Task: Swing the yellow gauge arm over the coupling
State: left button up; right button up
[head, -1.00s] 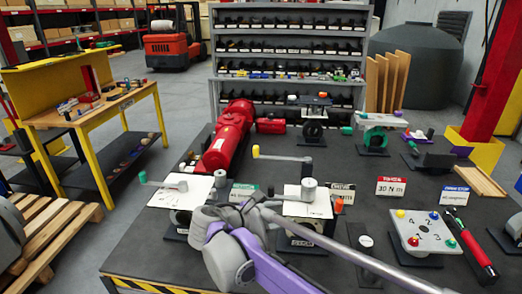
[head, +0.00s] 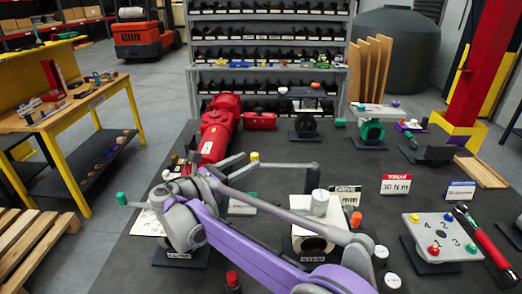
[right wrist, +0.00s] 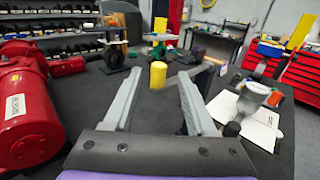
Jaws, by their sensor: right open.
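The yellow gauge arm shows as a grey bar with an upright yellow tip (head: 254,157). The bar runs right to a grey post (head: 312,180) over a white-topped unit (head: 300,232). A grey-white cylinder (head: 320,202) stands on that unit; I cannot tell whether it is the coupling. My right gripper (head: 243,164) is open, its fingers pointing at the tip from the left. In the right wrist view the yellow tip (right wrist: 158,75) stands between the ends of the open fingers (right wrist: 161,84), with no clear contact. The bar passes behind the right-hand finger. My left gripper is out of view.
A red motor (head: 218,128) stands behind my gripper; it is at the left in the right wrist view (right wrist: 28,105). A green-tipped lever (head: 122,198) is at left. Sign cards and a plate with coloured knobs (head: 440,236) are at right. My purple arm crosses the front units.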

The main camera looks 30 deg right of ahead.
jog(key=x, duration=0.7)
jog(key=shift+p, duration=0.35)
jog(key=shift+w+d, duration=0.15)
grip_shut()
dwell(0.8)
